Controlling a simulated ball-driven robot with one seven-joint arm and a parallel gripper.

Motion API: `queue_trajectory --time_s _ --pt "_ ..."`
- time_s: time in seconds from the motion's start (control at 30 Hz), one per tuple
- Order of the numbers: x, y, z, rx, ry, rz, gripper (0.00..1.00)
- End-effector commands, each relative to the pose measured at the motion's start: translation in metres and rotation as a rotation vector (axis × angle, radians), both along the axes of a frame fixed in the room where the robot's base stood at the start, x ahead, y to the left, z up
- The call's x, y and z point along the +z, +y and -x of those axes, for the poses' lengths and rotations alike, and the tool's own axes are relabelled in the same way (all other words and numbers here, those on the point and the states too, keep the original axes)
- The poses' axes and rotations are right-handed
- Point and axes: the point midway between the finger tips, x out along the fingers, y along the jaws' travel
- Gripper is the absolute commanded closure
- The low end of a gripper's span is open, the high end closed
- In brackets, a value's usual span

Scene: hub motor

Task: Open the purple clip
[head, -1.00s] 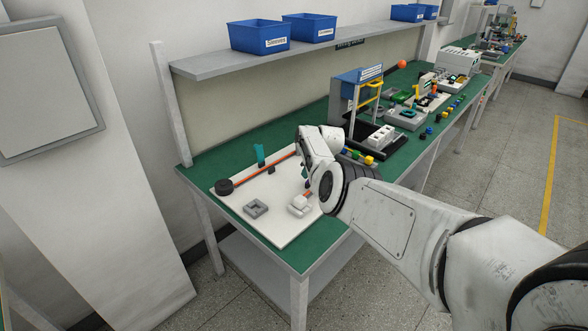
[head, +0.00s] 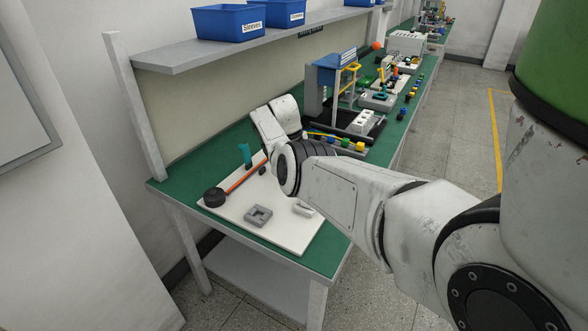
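I cannot make out a purple clip in the head view. My arm reaches across the front of the green bench (head: 165,187), over the right part of a white board (head: 285,237). The arm's last links bend down behind its dark-ringed joint, and my gripper is hidden behind them. On the board are a black round part (head: 213,197), an orange rod (head: 243,178) running from it toward the arm, an upright teal piece (head: 246,154), a grey square block (head: 258,215) and a small whitish block (head: 304,209) partly by the arm.
Coloured connectors (head: 345,143) on a cable lie just beyond the arm. A blue-and-grey stand with a yellow frame (head: 349,77) rises behind them. A shelf (head: 250,48) with blue bins (head: 228,21) overhangs the bench's back.

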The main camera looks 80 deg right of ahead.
Motion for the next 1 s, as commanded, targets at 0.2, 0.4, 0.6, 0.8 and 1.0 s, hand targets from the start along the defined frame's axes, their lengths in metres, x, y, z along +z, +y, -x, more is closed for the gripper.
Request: queue_trajectory --time_s 0.2,0.4,0.6,0.8,1.0 --pt "-0.0046 0.0012 0.0030 0.002 0.019 -0.010 1.00" --pt "-0.0043 0.0014 0.0030 0.002 0.019 -0.011 1.00" --pt "-0.0046 0.0014 0.0028 0.002 0.018 -0.011 0.67" --pt "-0.0030 0.0008 0.0029 0.001 0.019 -0.009 0.50" --pt "-0.0019 0.0004 0.0028 0.001 0.020 -0.008 0.50"
